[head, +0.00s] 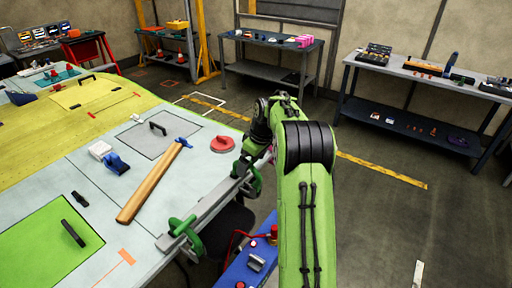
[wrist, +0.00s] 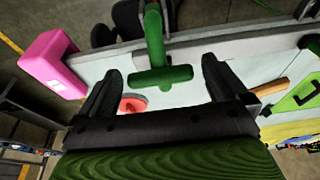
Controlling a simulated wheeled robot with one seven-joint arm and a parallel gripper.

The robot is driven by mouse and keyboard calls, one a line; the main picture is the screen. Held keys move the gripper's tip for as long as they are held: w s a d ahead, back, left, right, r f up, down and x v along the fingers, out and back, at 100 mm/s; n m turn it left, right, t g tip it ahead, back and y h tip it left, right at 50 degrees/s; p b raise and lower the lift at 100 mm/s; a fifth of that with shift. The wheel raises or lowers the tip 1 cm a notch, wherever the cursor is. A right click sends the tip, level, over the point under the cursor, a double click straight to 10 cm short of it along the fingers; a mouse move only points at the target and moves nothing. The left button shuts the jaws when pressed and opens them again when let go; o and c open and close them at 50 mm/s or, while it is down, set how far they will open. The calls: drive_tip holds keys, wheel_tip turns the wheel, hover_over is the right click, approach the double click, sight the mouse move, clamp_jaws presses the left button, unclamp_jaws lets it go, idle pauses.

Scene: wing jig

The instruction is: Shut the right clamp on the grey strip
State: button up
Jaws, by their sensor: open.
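The grey strip (head: 212,203) lies along the near edge of the pale table. The right clamp (head: 245,172), green, sits at its far end, partly hidden by my arm in the head view. In the wrist view the right clamp (wrist: 153,35) shows its green bar and a crosswise green handle near my fingers, over the strip (wrist: 230,45). My gripper (wrist: 161,70) is open, its two black fingers either side of the clamp handle. I cannot tell whether they touch it. A second green clamp (head: 184,236) sits at the strip's near end.
A pink box (wrist: 52,65) is left of the clamp in the wrist view. A blue box (head: 252,262) stands near my arm. Open floor lies to the right.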

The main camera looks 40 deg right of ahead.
drive_tip(key=p+v, duration=0.1)
drive_tip(key=v, duration=1.1)
drive_tip(key=shift+r, duration=0.2)
drive_tip(key=s+a+r+m+t+h+b, duration=0.1)
drive_tip(key=s+a+b, duration=0.1)
drive_tip(key=s+a, duration=0.6)
drive_tip(key=s+a+r+m+b, duration=0.15)
drive_tip(key=s+a, duration=0.35)
drive_tip(key=a, duration=0.7)
drive_tip(key=s+a+f+b, duration=0.1)
drive_tip(key=s+f, duration=0.3)
drive_tip(key=s, duration=0.3)
drive_tip(key=s+a+f+m+t+b, duration=0.1)
drive_tip(key=s+a+f, duration=0.1)
drive_tip(key=s+f, duration=0.2)
drive_tip(key=s, duration=0.3)
drive_tip(key=shift+a+f+t, duration=0.3)
drive_tip(key=shift+m, duration=0.25)
